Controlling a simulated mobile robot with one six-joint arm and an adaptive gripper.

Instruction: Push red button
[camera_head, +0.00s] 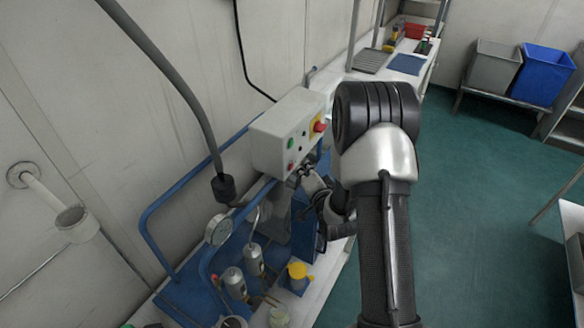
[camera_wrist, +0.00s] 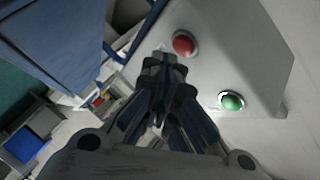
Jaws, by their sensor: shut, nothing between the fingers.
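A pale grey control box (camera_head: 277,135) carries several buttons on its front face. In the wrist view a round red button (camera_wrist: 184,43) shows just beyond and right of my fingertips, and a green button (camera_wrist: 231,101) lies farther right. My gripper (camera_wrist: 163,62) is shut and empty, close to the box's lower edge. Whether it touches the red button I cannot tell.
A blue pipe frame (camera_head: 160,205), a round gauge (camera_head: 218,230) and metal cylinders (camera_head: 234,282) stand below and left of the box. A thick grey hose (camera_head: 180,90) hangs at the left. The green floor (camera_head: 470,190) to the right is open.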

